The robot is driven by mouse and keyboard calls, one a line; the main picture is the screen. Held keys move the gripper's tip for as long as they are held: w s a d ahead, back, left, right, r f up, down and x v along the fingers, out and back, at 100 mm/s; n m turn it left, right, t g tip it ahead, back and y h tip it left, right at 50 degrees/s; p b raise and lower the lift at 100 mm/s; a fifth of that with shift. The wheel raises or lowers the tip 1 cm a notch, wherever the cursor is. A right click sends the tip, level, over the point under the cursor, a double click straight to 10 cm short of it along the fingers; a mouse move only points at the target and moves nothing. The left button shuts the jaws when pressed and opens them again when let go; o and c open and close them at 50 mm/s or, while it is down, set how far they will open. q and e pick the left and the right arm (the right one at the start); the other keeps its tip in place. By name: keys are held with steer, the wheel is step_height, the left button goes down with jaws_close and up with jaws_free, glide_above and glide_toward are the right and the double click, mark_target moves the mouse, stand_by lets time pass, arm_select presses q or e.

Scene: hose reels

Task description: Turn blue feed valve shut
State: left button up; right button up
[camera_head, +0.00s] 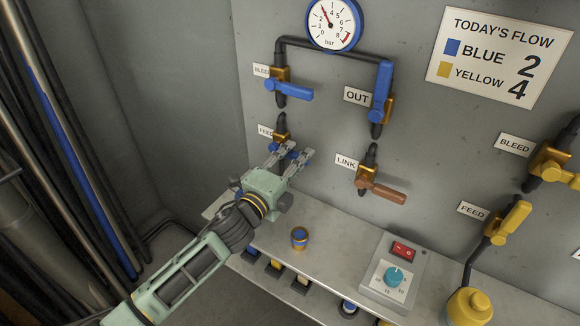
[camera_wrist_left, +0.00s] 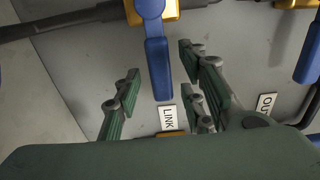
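The blue feed valve (camera_head: 280,134) is on the wall at the FEED label, below the blue bleed valve. My left gripper (camera_head: 297,153) is in front of it and hides most of its handle in the head view. In the left wrist view the feed valve's blue handle (camera_wrist_left: 158,66) hangs from a brass-coloured body and lies between the spread fingers of my left gripper (camera_wrist_left: 158,82). Gaps show on both sides of the handle, so the gripper looks open. My right gripper is not in view.
The blue bleed valve (camera_head: 288,89), blue OUT valve (camera_head: 381,92) and brown-handled LINK valve (camera_head: 382,189) are close by on the wall. A pressure gauge (camera_head: 333,22) is above.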

arm_select(q)
steer(key=v, duration=1.2)
steer(key=shift+f, duration=0.1)
